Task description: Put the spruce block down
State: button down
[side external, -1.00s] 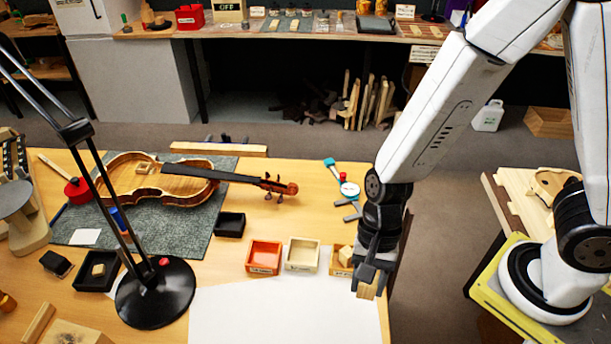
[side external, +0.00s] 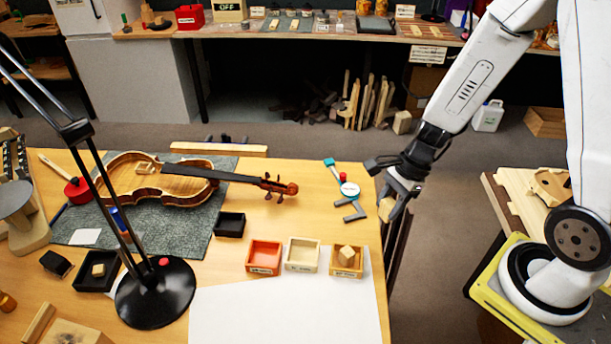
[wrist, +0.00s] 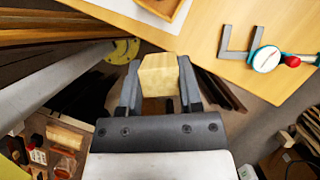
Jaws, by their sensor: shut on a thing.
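My gripper (side external: 397,200) is shut on a pale wooden block, the spruce block (side external: 386,209). In the wrist view the spruce block (wrist: 159,75) sits between the two fingers, clear of the table top. There it appears beyond the table edge, with dark floor and boards behind it. In the side view my gripper is at the right edge of the bench (side external: 330,205), right of the caliper-like tool. The block is partly hidden by the fingers in the side view.
A red box (side external: 264,257), a cream box (side external: 302,254) and a wooden box (side external: 347,264) holding another block (side external: 347,253) stand in a row. White paper (side external: 285,310) lies in front, bare. A dial gauge (side external: 349,189) and grey bracket (side external: 351,212) lie near the gripper.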

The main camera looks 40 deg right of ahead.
jog(key=shift+w+d+m+t, duration=0.15)
jog(key=shift+d+m, duration=0.2)
jog(key=shift+d, duration=0.35)
jog(key=shift+d+m+t, duration=0.15)
jog(key=shift+d+m, duration=0.2)
jog(key=shift+d, duration=0.35)
jog(key=shift+w+d+f, duration=0.15)
jog(key=shift+w+f, duration=1.4)
jog(key=shift+w, duration=0.7)
jog(key=shift+w+d+f, duration=0.15)
jog(key=shift+w+f, duration=1.4)
jog(key=shift+w, duration=0.7)
jog(key=shift+w+d+f, duration=0.15)
jog(key=shift+w+f, duration=1.4)
jog(key=shift+w, duration=0.7)
jog(key=shift+w+f, duration=0.15)
jog(key=shift+f, duration=0.1)
jog(key=shift+w+f, duration=0.1)
jog(key=shift+f, duration=1.5)
jog(key=shift+f, duration=0.15)
